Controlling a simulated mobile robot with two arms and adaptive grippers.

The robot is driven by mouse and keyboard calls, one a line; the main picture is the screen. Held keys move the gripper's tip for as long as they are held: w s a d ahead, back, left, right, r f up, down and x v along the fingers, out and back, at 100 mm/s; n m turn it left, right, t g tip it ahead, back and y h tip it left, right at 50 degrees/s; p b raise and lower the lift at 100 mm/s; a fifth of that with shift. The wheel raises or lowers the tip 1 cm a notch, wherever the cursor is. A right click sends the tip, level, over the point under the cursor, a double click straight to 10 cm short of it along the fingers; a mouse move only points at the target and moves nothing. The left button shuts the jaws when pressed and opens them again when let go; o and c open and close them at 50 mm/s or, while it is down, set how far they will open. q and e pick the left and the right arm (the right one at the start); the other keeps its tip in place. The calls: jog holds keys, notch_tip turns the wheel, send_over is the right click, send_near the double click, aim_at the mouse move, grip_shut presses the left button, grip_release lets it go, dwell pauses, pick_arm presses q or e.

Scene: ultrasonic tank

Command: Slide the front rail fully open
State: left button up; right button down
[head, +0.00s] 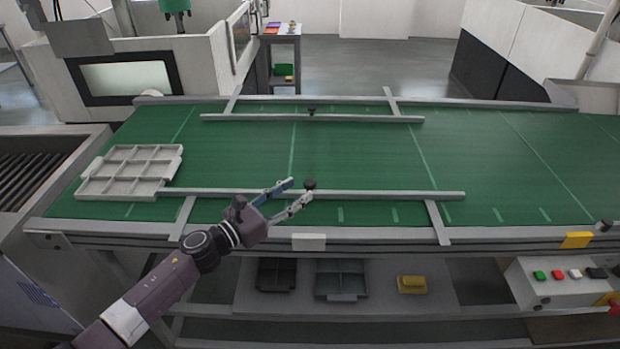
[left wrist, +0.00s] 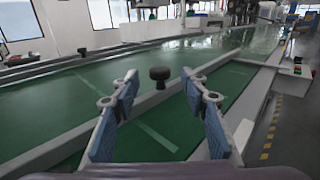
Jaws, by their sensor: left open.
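The front rail (head: 390,195) is a long grey bar lying across the near part of the green conveyor belt, with a black knob (head: 310,184) on it. My left gripper (head: 298,194) is open, its two fingers pointing at the knob from the left. In the left wrist view the knob (left wrist: 159,75) stands upright ahead of and between the open fingers (left wrist: 160,92), apart from both. The front rail (left wrist: 142,107) passes beneath the knob in that view. My right gripper is not in view.
A grey compartment tray (head: 130,171) sits at the belt's left, by the front rail's left end. A rear rail (head: 260,118) with its own knob lies farther back. The belt (head: 510,165) is clear on the right. A control box (head: 560,285) with buttons is at lower right.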

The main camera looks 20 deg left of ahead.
aim_at(306, 186)
pick_arm(q)
jog(key=p+x, duration=0.1)
jog(key=x, duration=0.4)
jog(key=shift+w+d, duration=0.1)
jog(key=shift+w, duration=0.05)
jog(key=shift+w+d, duration=0.1)
jog(key=shift+w, duration=0.1)
jog(key=shift+c, duration=0.2)
jog(key=shift+s, duration=0.1)
jog(key=c, duration=0.5)
grip_shut()
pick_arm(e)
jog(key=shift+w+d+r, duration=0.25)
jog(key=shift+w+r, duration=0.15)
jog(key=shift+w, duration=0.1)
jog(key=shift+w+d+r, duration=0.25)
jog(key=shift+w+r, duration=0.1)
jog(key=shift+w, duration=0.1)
